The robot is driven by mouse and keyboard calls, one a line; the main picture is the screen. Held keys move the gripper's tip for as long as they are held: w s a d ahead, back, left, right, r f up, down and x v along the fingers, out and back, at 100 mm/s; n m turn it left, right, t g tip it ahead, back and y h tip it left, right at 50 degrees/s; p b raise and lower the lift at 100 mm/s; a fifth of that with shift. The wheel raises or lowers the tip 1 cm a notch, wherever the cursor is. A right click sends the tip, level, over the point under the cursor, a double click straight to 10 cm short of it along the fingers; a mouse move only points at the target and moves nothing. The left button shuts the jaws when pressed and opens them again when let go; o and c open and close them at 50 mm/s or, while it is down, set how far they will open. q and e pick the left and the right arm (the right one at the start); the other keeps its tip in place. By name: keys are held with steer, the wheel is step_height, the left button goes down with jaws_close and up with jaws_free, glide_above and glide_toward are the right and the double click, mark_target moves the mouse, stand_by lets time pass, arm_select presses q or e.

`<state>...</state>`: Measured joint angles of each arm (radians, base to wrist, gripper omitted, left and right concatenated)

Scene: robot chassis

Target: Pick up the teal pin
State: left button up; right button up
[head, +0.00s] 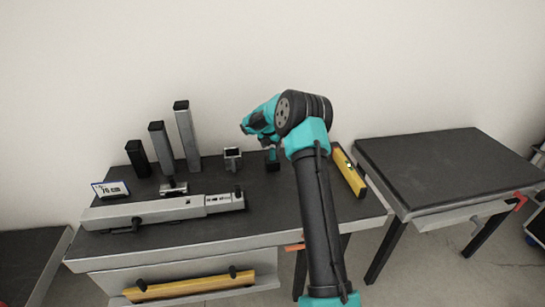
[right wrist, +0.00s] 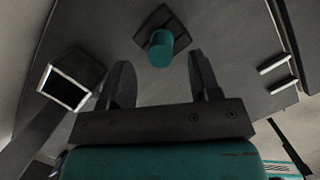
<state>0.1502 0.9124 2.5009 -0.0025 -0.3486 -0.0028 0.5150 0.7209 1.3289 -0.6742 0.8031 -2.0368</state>
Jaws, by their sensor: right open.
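The teal pin (right wrist: 160,49) stands on a dark square base in the right wrist view, just beyond the gap between my fingers. In the head view the pin (head: 273,156) shows as a small teal piece on a dark foot on the dark-topped table (head: 285,219), below my right wrist. My right gripper (right wrist: 159,64) is open, with one finger on each side of the pin's line and nothing visibly held. In the head view its fingers are hard to make out against the wrist. My left gripper is not in view.
A hollow square metal block (head: 232,158) stands left of the pin; several upright square posts (head: 187,135) stand farther left. A long grey bar (head: 163,211) lies in front. A yellow level (head: 348,172) lies to the right. A second, bare table (head: 445,170) stands at right.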

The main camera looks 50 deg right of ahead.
mark_target(272, 149)
steer(key=shift+x, duration=2.5)
steer(key=shift+d, duration=0.15)
steer(key=shift+c, duration=0.5)
steer(key=c, duration=0.9)
